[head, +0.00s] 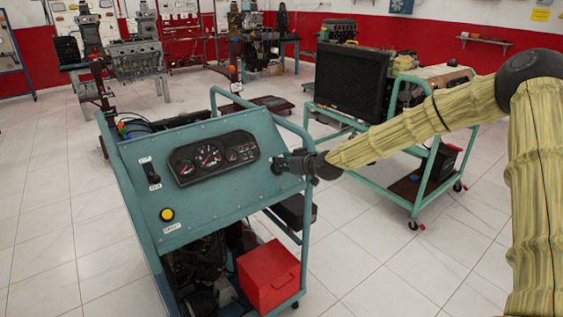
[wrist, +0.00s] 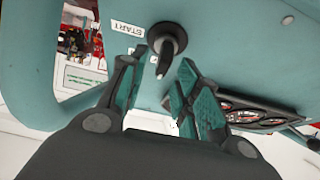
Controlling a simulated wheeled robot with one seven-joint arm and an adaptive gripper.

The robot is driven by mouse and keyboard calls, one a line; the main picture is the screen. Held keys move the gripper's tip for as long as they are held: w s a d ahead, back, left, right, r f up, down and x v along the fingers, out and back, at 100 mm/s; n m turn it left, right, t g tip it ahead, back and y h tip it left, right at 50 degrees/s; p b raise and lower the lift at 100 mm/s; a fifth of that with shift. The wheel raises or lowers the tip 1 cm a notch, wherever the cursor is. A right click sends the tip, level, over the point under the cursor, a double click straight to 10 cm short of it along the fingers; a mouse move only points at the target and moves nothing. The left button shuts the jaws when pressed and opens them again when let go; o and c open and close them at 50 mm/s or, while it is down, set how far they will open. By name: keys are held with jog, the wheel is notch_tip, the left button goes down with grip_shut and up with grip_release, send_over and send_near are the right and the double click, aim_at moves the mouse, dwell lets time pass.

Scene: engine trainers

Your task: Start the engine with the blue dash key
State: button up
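The teal dash panel (head: 215,205) stands on a wheeled engine trainer in the head view. Its key switch shows in the wrist view as a dark round barrel (wrist: 167,40) with a grey piece standing out of it, beside a START label (wrist: 128,29). I cannot make out any blue on the key. My gripper (head: 279,163) is at the panel's right side and hides the switch in the head view. In the wrist view my gripper (wrist: 163,64) is open. The barrel lies just beyond and between the fingertips, with nothing visibly held.
Teal frame tubes (head: 292,128) run beside my gripper. A red box (head: 268,277) sits below. Another engine stand (head: 350,84) is behind my arm.

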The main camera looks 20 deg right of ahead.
jog(key=shift+x, duration=1.1)
jog(key=shift+c, duration=0.5)
jog(key=c, duration=0.6)
grip_shut()
